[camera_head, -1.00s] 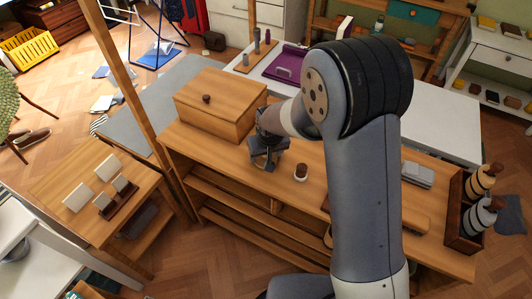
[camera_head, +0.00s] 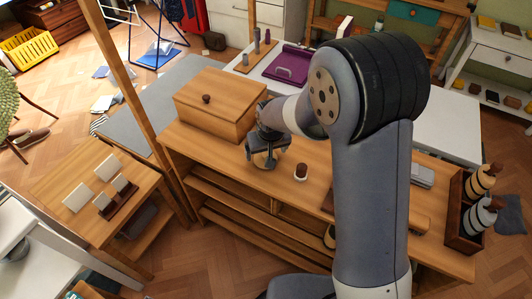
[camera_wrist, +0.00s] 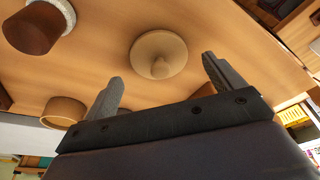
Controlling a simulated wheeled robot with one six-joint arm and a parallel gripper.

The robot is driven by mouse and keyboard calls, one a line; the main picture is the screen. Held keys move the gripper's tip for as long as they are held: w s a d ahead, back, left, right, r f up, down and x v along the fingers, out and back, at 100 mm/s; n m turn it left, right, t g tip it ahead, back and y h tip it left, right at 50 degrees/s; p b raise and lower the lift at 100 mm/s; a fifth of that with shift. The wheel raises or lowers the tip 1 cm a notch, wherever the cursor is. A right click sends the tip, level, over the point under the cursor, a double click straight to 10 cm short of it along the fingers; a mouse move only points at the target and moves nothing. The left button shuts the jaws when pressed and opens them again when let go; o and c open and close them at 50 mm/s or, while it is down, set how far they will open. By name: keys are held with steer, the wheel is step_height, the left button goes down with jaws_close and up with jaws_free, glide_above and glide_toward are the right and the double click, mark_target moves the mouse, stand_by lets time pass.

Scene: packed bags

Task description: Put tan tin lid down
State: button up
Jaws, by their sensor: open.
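The tan lid (camera_wrist: 158,54), a round disc with a central knob, lies knob-up on the wooden bench top in the wrist view. In the head view it is hard to make out, mostly hidden under my gripper (camera_head: 264,155). My gripper (camera_wrist: 162,72) is open and empty, its two fingers spread either side of the lid and apart from it. A tan round tin (camera_wrist: 63,112) stands on the bench near one finger in the wrist view.
A brown tin with a pale top (camera_wrist: 36,24) stands on the bench; it seems to be the small brown pot (camera_head: 301,172). A wooden box with a knobbed lid (camera_head: 218,100) stands close left of my gripper. A dark rack (camera_head: 462,215) stands at the right end.

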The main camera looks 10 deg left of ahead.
steer(key=v, duration=1)
steer(key=x, duration=1.2)
steer(key=shift+f, duration=0.3)
steer(key=shift+r, duration=1.45)
steer(key=shift+f, duration=0.15)
